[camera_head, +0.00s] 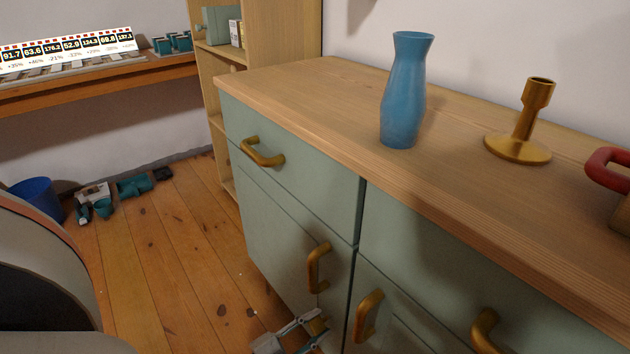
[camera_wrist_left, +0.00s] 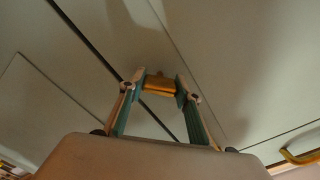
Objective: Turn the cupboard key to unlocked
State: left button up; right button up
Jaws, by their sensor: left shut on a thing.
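The cupboard (camera_head: 288,212) is a pale green sideboard with a wooden top and brass handles. My left gripper (camera_head: 316,328) is at the bottom edge of the head view, low in front of the cupboard doors. In the left wrist view my left gripper (camera_wrist_left: 160,84) is shut on a small brass piece, which looks like the key (camera_wrist_left: 158,84), against the pale green front. The fingers hide its ends, so I cannot tell which way the key is turned. My right gripper is not in view.
A blue vase (camera_head: 404,95), a brass candlestick (camera_head: 522,140) and a red-handled object (camera_head: 608,170) stand on the top. Brass handles (camera_head: 318,267) stick out near my left gripper. Several items lie on the wooden floor (camera_head: 170,250) near a blue bin (camera_head: 38,202).

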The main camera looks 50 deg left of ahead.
pick_arm(q)
jog(key=shift+f+m, duration=0.1)
jog(key=shift+m, duration=0.9)
jog(key=m+b, duration=0.1)
jog(key=m, duration=0.2)
jog(key=shift+m+b, duration=0.35)
jog(key=shift+m, duration=1.45)
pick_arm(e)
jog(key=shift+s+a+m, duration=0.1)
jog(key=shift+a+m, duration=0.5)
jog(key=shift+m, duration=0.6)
pick_arm(q)
jog(key=shift+m, duration=0.3)
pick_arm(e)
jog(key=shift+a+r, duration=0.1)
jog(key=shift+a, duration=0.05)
pick_arm(q)
jog(key=o, duration=1.1)
jog(key=s, duration=0.8)
jog(key=s+a, duration=0.1)
jog(key=s, duration=0.3)
